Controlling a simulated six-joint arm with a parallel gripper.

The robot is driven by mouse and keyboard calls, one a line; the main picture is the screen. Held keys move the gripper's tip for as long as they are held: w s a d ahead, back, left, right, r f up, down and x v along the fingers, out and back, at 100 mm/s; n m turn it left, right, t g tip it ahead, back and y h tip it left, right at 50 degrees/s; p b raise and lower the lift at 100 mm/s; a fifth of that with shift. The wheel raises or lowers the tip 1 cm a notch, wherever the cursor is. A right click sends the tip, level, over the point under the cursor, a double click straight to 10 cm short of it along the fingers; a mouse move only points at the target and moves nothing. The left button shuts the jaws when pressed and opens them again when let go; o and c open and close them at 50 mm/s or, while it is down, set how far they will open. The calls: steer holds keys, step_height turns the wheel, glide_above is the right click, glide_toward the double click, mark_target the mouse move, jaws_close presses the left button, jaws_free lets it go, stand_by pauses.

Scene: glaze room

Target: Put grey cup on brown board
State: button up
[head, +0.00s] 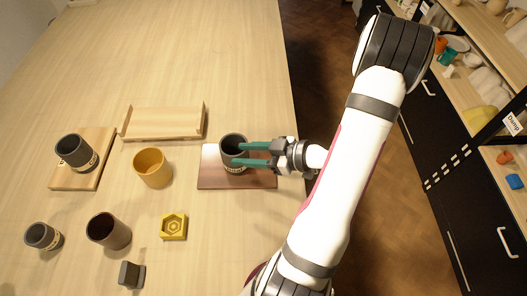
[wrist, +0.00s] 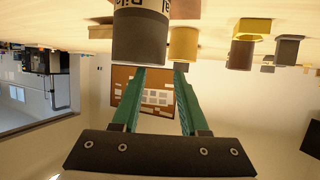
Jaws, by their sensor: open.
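A dark grey cup (head: 230,142) with a pale label band stands upright on the brown board (head: 212,181) near the table's right edge. It also shows large in the wrist view (wrist: 139,42), upside down. Two other dark grey labelled cups stand at the left, one (head: 73,150) on a light wooden board (head: 103,150) and one (head: 43,236) on the table.
A yellow cup (head: 152,168) and a brown cup (head: 109,231) stand left of the brown board. The far table is clear. Shelves (head: 482,60) stand at right.

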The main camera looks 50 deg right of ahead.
steer(key=v, duration=0.8)
steer(key=w+d+r+m+g+h, duration=0.4)
steer(key=w+d+h, duration=0.3)
steer(key=w+h, duration=0.3)
steer(key=s+a+r+m+g+y, duration=0.1)
steer(key=s+a, duration=0.4)
steer(key=a, duration=0.5)
steer(key=s+a+r+m+g+y, duration=0.2)
steer(key=s+a, duration=0.4)
steer(key=a, duration=0.4)
steer(key=s+a+r+m+g+y, duration=0.1)
steer(key=s+a+m+g+y, duration=0.2)
steer(key=a, duration=0.7)
steer(key=s+g, duration=0.2)
steer(key=s, duration=0.1)
steer(key=shift+a+m, duration=0.3)
steer(key=shift+a, duration=0.05)
